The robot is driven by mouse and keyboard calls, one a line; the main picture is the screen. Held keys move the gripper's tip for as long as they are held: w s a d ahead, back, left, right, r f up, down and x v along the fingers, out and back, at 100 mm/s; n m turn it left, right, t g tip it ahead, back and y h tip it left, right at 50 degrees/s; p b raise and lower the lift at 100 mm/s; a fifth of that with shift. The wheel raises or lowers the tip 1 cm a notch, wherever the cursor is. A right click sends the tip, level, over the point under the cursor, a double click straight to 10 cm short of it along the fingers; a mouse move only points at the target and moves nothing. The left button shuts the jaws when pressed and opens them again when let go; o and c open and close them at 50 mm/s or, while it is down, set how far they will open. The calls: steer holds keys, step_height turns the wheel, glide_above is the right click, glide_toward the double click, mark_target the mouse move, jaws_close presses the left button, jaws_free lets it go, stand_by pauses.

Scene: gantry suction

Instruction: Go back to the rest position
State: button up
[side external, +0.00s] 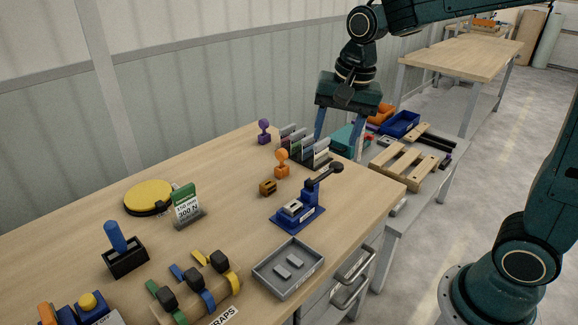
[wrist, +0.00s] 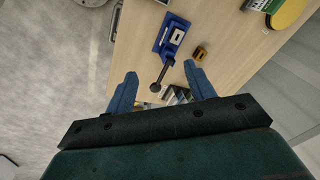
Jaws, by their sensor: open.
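My gripper (side external: 338,144) hangs above the far right corner of the workbench (side external: 215,245), fingers pointing down. Its two blue fingers are spread wide apart, with nothing between them. In the side external view it overlaps the rack of upright plates (side external: 306,147), and I cannot tell its exact height above the bench. In the wrist view my gripper (wrist: 160,70) shows open over the bench edge, and the black lever of the blue press (wrist: 172,35) appears between the fingers. No fingertip is seen touching anything.
On the bench are an orange knobbed piece (side external: 282,164), a purple one (side external: 264,130), a small brown block (side external: 268,188), a grey tray (side external: 290,284) with grey pieces, a yellow disc (side external: 150,195) and a strap stand. A side bench holds a wooden pallet (side external: 408,165) and a blue bin (side external: 400,124).

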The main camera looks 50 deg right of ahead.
steer(key=s+r+n+t, duration=0.1)
steer(key=s+n+t, duration=0.2)
steer(key=s+n, duration=0.7)
steer(key=s, duration=0.8)
steer(key=shift+r+n, duration=0.4)
